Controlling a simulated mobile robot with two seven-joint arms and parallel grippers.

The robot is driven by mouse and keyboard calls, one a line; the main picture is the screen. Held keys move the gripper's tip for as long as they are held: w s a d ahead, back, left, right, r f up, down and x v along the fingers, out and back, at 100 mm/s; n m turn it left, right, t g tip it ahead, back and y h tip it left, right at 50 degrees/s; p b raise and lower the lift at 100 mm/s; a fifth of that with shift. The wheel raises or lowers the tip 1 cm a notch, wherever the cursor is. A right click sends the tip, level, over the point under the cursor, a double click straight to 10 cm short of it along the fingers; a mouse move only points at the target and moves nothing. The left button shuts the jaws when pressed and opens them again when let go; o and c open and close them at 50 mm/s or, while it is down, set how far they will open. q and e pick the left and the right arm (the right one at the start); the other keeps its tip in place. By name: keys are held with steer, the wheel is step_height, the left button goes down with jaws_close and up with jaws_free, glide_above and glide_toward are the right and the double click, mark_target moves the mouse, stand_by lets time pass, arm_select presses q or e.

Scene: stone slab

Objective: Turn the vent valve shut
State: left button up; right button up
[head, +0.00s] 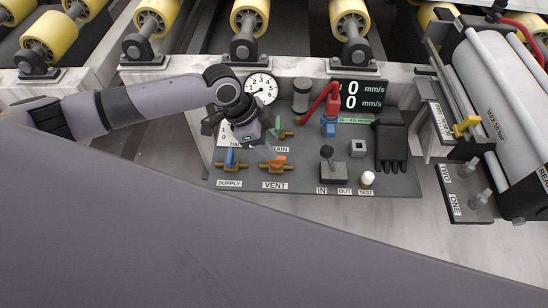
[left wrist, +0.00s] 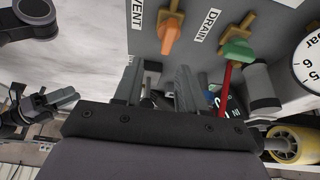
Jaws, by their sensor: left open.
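The vent valve has an orange handle (head: 278,160) on a brass body, above the VENT label (head: 275,185) on the grey panel. My left gripper (head: 268,150) is open just above and left of that handle, with no visible hold on it. In the left wrist view the orange handle (left wrist: 170,36) lies beyond the open fingers (left wrist: 157,88), and a gap shows between. The handle's exact angle to its pipe is hard to tell. What seems to be my right gripper (left wrist: 62,98) shows at the left of the wrist view; its jaws are unclear.
The blue supply handle (head: 230,157) is left of the vent valve. The green drain handle (head: 280,134) is close behind it, also in the wrist view (left wrist: 237,52). A black-knobbed lever (head: 326,151), red lever (head: 332,104) and black glove (head: 391,145) are to the right.

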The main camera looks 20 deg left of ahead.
arm_select(q)
steer(key=shift+y, duration=0.3)
steer(key=x, duration=0.3)
steer(key=a+b+x, duration=0.1)
steer(key=x, duration=0.2)
steer(key=shift+w+a+f+b, duration=0.1)
steer(key=shift+w+f+b, duration=0.2)
steer(key=shift+f, duration=0.1)
jaws_close()
